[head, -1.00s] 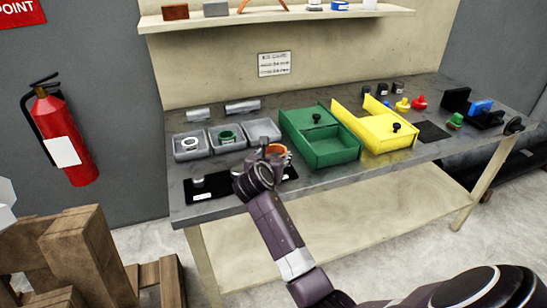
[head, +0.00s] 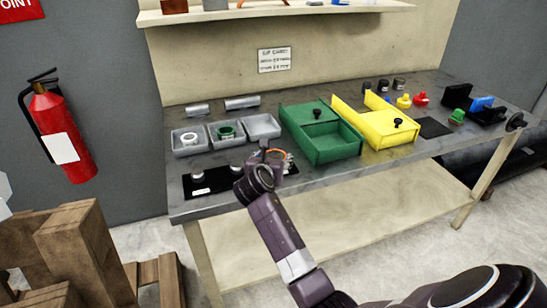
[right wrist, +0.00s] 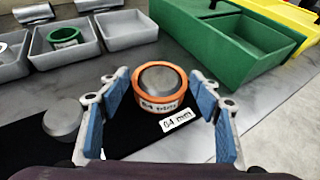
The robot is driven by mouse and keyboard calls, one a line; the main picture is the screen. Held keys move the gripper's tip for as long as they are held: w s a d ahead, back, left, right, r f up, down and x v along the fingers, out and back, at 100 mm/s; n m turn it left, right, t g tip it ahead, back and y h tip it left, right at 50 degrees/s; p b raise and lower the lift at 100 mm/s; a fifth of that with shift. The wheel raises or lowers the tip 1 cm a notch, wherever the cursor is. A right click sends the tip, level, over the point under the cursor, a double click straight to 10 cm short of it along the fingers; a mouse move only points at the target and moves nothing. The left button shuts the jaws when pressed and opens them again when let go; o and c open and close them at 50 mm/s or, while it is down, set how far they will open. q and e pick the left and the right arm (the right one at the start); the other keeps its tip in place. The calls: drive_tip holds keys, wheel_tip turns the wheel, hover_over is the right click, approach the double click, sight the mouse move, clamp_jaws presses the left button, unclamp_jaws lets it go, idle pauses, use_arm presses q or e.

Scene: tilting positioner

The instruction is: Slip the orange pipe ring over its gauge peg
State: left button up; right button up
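The orange pipe ring (right wrist: 119,118) sits around a grey metal gauge peg (right wrist: 161,77) on the black mat (right wrist: 125,148), in the right wrist view. The peg's round top shows inside the ring, and a label marked 64 mm lies in front. My right gripper (right wrist: 152,77) is open, with one blue-padded finger on each side of the ring and gaps between. In the head view my right gripper (head: 270,164) is low over the mat's right end and hides most of the ring and peg. My left gripper is not in view.
A shorter grey peg (right wrist: 63,117) stands left on the mat. Grey bins (head: 262,127) are behind, one holding a green ring (head: 227,131). A green box (head: 335,146) and a yellow box (head: 385,138) stand to the right. Bench surface (head: 330,172) in front is bare.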

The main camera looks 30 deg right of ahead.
drive_tip(key=shift+o, duration=1.2)
drive_tip(key=shift+s+a, duration=0.1)
drive_tip(key=v, duration=1.2)
